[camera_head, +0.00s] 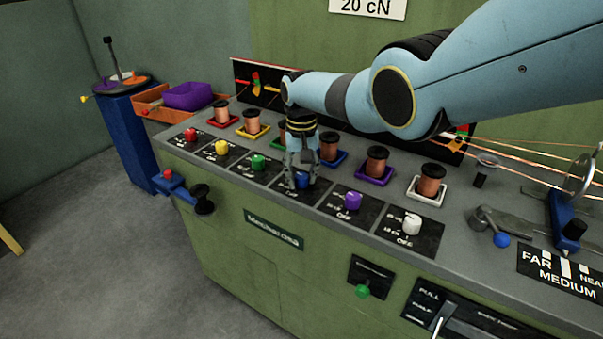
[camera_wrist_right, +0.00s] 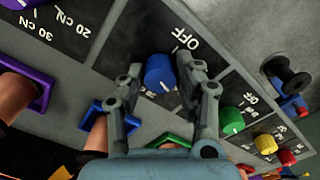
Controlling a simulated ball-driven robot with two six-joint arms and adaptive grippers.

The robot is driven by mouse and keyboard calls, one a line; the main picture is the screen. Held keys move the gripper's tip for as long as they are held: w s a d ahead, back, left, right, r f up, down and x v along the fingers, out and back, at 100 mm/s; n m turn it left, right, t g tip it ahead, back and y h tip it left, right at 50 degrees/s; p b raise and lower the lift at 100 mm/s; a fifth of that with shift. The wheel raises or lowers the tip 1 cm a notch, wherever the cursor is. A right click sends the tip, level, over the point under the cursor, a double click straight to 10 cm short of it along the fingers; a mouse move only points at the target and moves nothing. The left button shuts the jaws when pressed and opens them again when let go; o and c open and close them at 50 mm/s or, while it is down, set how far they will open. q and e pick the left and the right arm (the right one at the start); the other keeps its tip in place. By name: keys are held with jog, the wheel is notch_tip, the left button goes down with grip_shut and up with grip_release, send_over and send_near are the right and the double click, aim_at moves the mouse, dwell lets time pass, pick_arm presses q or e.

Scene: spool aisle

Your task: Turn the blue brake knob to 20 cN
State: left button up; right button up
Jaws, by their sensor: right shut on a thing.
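The blue brake knob (camera_head: 302,181) sits on a black dial plate in the row along the green console. A sign (camera_head: 367,8) on the wall reads 20 cN. My left gripper is not in view.
A green knob (camera_head: 258,162) and a purple knob (camera_head: 352,201) flank the blue one. Copper spools on coloured trays, such as the purple tray (camera_head: 374,178), stand behind the knobs. A white knob (camera_head: 412,223) is further right. Threads run across the right side.

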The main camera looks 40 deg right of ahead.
aim_at(301, 175)
jog(key=shift+m, duration=0.4)
jog(key=o, duration=1.1)
jog(key=shift+o, duration=0.2)
notch_tip(301, 175, up, 12)
dwell(0.4)
